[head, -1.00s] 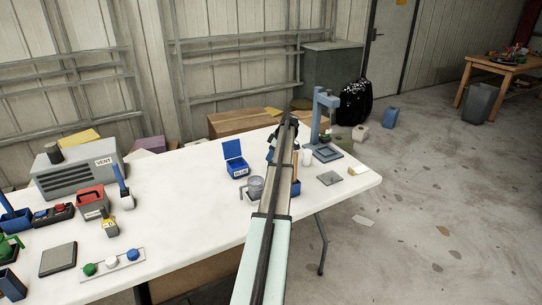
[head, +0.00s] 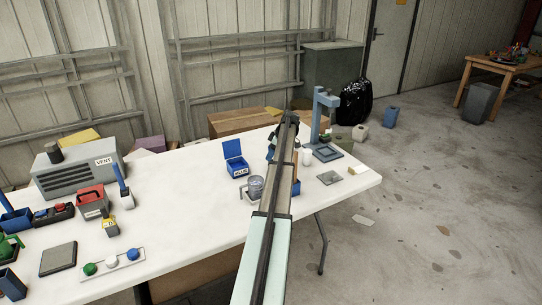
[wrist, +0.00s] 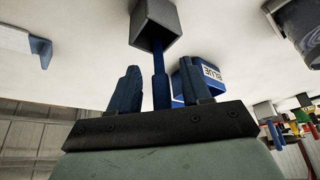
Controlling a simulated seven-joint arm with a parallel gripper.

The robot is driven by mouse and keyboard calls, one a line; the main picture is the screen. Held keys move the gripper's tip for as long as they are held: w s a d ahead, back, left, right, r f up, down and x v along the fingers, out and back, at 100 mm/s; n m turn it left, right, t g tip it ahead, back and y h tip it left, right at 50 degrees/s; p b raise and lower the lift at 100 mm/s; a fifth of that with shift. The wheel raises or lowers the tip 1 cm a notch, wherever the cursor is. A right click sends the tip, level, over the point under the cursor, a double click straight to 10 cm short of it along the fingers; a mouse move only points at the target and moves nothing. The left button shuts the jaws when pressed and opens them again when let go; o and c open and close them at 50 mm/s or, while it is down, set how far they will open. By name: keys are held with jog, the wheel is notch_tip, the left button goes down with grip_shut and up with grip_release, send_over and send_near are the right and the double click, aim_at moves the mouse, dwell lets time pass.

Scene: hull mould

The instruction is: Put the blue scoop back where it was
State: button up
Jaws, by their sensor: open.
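A tool with a blue handle (wrist: 159,85) and a square grey head (wrist: 156,24), which looks like the blue scoop, shows in the wrist view. Its handle runs between the two fingers of my gripper (wrist: 158,76). The fingers are apart, with a visible gap on each side of the handle. In the head view my own arm hides most of the gripper and the scoop.
A clear mug (head: 256,187) stands close left of my arm. A white cup (head: 307,157), a blue stand (head: 326,150) and a grey plate (head: 329,178) are to the right. A vent box (head: 78,175) and several items fill the left side. The middle of the table (head: 185,195) is clear.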

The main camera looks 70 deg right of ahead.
jog(key=v, duration=1.1)
jog(key=shift+r, duration=0.1)
